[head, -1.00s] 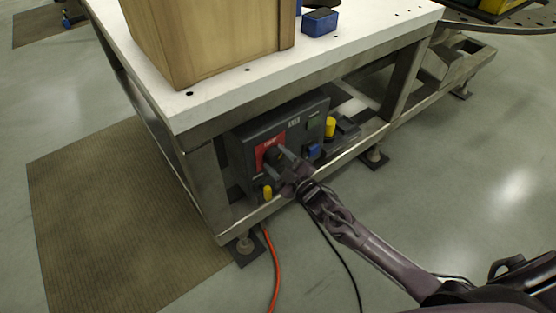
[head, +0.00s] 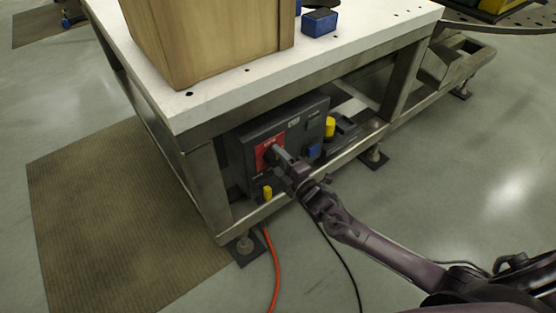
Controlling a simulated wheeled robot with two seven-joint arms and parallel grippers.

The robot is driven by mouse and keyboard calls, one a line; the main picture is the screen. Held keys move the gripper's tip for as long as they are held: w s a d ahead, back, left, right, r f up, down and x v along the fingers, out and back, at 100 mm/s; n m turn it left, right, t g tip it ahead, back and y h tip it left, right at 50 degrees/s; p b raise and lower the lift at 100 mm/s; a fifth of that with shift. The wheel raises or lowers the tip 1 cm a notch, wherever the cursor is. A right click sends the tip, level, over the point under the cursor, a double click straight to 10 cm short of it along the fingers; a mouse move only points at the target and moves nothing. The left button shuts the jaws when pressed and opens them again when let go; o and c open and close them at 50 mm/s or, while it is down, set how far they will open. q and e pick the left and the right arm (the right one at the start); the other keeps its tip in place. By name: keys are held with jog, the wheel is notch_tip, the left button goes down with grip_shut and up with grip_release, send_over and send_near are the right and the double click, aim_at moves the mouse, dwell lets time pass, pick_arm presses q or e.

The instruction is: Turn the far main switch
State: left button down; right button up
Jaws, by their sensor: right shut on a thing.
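The main switch's red plate (head: 263,150) is on the front of a dark grey control box (head: 240,158) under the white-topped table. My right gripper (head: 275,153) reaches in from the lower right. Its fingers are at the red plate and are shut on the switch's knob, which they mostly hide. The knob's exact angle cannot be made out. My left gripper is not in view.
The box sits on the low frame of the table (head: 205,108). Yellow and blue parts are beside the red plate. A wooden box (head: 200,40) stands on top. An orange cable (head: 276,265) and a black cable run over the floor. A ribbed mat (head: 110,210) lies left.

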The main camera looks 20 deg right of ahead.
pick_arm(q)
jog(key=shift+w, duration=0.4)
pick_arm(e)
jog(key=shift+f, duration=0.1)
jog(key=o, duration=1)
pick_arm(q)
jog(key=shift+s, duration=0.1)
pick_arm(e)
jog(key=shift+s, duration=0.15)
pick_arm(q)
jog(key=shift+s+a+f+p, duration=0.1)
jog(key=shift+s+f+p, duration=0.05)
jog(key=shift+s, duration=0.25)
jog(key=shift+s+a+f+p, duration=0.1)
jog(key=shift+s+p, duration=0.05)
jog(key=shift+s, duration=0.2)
pick_arm(e)
jog(key=v, duration=0.7)
jog(key=shift+s+d, duration=0.15)
jog(key=shift+s, duration=0.1)
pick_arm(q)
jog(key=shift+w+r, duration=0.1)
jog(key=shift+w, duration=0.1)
